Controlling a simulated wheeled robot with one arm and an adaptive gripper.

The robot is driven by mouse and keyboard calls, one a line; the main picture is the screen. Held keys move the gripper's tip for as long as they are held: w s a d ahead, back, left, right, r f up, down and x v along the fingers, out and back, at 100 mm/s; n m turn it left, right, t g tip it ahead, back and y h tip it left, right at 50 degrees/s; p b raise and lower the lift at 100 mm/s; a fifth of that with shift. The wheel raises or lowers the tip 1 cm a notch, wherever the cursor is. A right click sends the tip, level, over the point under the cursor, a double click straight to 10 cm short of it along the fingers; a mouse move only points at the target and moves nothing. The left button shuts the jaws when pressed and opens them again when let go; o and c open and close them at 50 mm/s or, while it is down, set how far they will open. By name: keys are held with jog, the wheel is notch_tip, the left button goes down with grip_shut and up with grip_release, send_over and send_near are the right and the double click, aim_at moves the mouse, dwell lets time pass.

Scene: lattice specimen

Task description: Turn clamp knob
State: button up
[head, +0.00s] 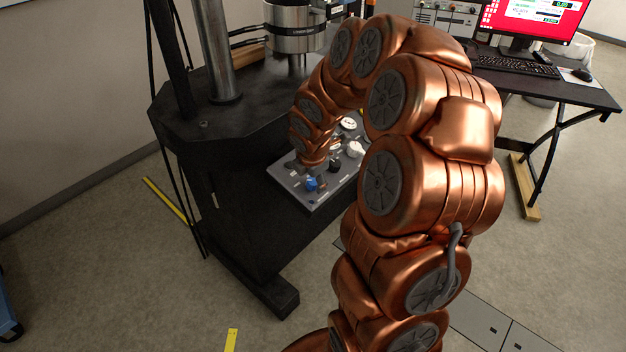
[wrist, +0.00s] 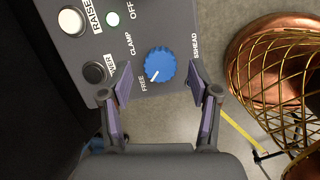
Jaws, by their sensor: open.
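The clamp knob is a round blue knob (wrist: 160,65) on a grey control panel (wrist: 185,30). Its white pointer line points to the lower left, toward the word FREE; the word CLAMP is printed to its upper left. My gripper (wrist: 160,82) is open, with one finger on each side of the blue knob and visible gaps to it. In the head view the blue knob (head: 311,184) sits near the front of the panel (head: 287,187), just below the end of my arm. The fingers are hard to make out there.
A black button (wrist: 95,73) and a white RAISE button (wrist: 71,20) lie left of the knob, with a small green light (wrist: 113,18) above. The panel joins a black machine frame (head: 235,130) with a steel column (head: 213,50). A desk (head: 560,90) stands at the right.

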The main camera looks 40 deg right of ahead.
jog(key=v, duration=1)
jog(key=shift+a+r, duration=0.1)
dwell(0.5)
